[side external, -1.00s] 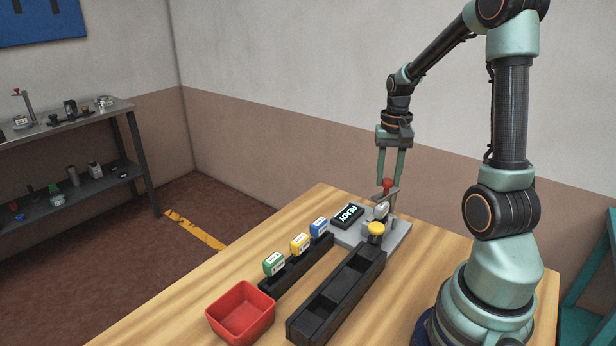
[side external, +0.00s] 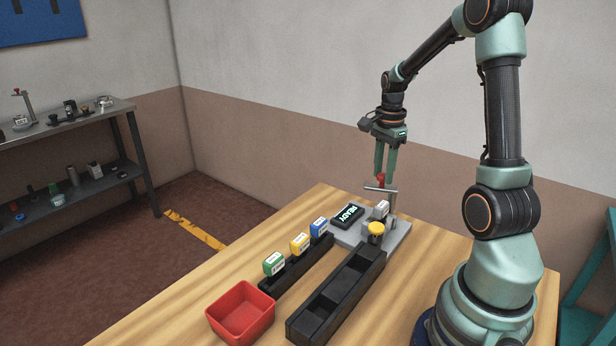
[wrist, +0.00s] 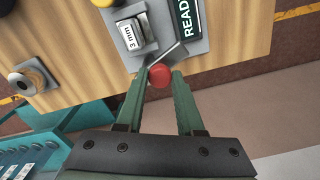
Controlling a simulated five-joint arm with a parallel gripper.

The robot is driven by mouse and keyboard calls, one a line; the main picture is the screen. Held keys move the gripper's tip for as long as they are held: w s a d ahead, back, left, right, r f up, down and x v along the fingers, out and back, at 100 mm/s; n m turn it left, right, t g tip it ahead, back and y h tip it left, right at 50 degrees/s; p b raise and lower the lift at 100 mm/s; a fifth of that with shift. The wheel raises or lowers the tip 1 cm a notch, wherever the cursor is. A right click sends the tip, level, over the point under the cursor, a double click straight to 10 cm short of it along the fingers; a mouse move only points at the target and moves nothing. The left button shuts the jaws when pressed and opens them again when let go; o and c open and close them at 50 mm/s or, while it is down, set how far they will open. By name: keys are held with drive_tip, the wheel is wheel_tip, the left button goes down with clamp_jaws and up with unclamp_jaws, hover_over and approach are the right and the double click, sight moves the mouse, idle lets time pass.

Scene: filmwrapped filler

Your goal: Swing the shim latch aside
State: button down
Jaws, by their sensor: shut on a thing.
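The shim latch is a metal bar (side external: 373,187) on an upright post (side external: 393,206) at the back of a grey fixture plate (side external: 401,236). Its red knob (side external: 381,178) also shows in the wrist view (wrist: 160,75). My gripper (side external: 383,172) points down and is shut on the red knob, a fingertip on either side of it. A pale block marked 3 mm (wrist: 131,34) sits in the fixture; it also shows in the side view (side external: 382,209). The bar lies beyond the block's edge in the wrist view, not across its top.
A READY display (side external: 347,215) and a yellow button (side external: 376,229) are on the fixture. In front are an empty-looking black tray (side external: 313,310), a black rack (side external: 287,275) with green, yellow and blue blocks, and a red bin (side external: 240,312).

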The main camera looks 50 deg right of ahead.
drive_tip(key=shift+w+d+m, duration=0.1)
drive_tip(key=shift+d+m, duration=0.25)
drive_tip(key=shift+m, duration=0.8)
drive_tip(key=shift+w+d+m, duration=0.1)
drive_tip(key=shift+d+m, duration=0.2)
drive_tip(key=shift+m, duration=0.85)
drive_tip(key=shift+s, duration=0.1)
drive_tip(key=c, duration=0.5)
unclamp_jaws()
drive_tip(key=shift+c, duration=0.2)
drive_tip(key=shift+r, duration=0.15)
wheel_tip(320, 180, up, 12)
